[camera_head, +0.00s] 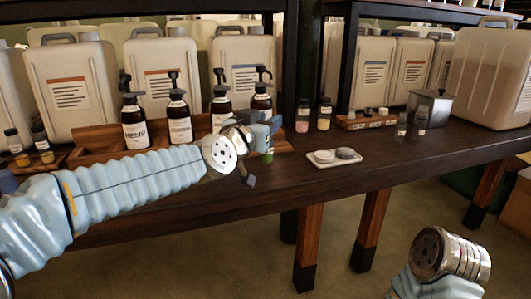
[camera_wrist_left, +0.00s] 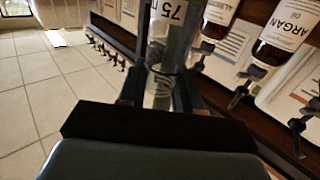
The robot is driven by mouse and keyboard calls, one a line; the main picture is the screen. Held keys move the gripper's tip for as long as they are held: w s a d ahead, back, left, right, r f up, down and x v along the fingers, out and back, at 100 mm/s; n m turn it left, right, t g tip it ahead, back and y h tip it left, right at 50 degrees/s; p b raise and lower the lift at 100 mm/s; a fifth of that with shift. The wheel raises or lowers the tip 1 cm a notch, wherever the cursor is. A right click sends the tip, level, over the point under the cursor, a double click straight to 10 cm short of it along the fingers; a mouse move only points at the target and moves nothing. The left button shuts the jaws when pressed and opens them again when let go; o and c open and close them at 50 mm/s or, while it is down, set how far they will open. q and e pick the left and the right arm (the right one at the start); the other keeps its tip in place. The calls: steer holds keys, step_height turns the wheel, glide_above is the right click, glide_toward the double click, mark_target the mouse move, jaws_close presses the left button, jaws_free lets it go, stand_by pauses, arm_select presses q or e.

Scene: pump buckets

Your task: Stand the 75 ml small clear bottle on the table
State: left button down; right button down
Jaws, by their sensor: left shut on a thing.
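My left gripper (camera_head: 260,150) is over the middle of the dark wooden table (camera_head: 340,190), in front of the pump bottles. It is shut on a small clear bottle, seen in the left wrist view (camera_wrist_left: 160,95) between the two dark fingers. Its label shows "75". The lower part of the bottle in that view is partly hidden by the fingers. In the head view the gripper covers most of it, and a small green patch (camera_head: 267,157) shows just beside the gripper. I cannot tell whether its base touches the table. My right gripper is not in view.
Several dark pump bottles (camera_head: 180,118) stand in a wooden tray behind the left gripper. A white dish (camera_head: 334,157) with round lids lies to the right. Two small clear bottles (camera_head: 420,120) stand farther right near a metal box (camera_head: 430,107). Large jugs (camera_head: 71,90) line the back.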

arm_select(q)
steer(key=shift+w+f, duration=0.2)
steer(key=shift+f, duration=0.05)
steer(key=shift+w+f+b, duration=0.2)
steer(key=shift+f+b, duration=0.6)
steer(key=shift+f, duration=0.85)
steer(key=shift+f, duration=0.15)
steer(key=c, duration=0.8)
jaws_free()
steer(key=shift+r, duration=0.3)
steer(key=v, duration=1.2)
steer(key=shift+f+b, duration=0.15)
steer(key=shift+b, duration=0.15)
